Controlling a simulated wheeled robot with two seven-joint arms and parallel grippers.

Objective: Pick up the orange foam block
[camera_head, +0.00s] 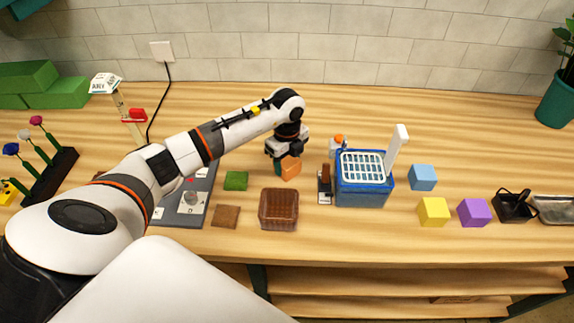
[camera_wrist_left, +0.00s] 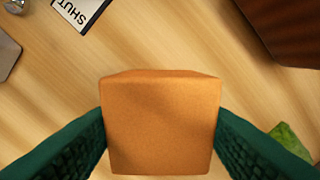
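The orange foam block (camera_head: 291,168) is at the end of my left arm in the head view, just behind the brown basket. My left gripper (camera_head: 286,157) is shut on it. In the left wrist view the orange block (camera_wrist_left: 160,125) fills the space between the two dark green fingers, with its sides against both. The block's underside is hidden, and I cannot tell whether it is clear of the table. My right gripper is not in view.
The brown basket (camera_head: 279,225) stands in front of the block. A green block (camera_head: 236,181) and a brown block (camera_head: 225,216) lie to the left. A blue bin (camera_head: 364,195) stands right, with blue (camera_head: 422,177), yellow (camera_head: 433,212) and purple (camera_head: 474,213) blocks beyond.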

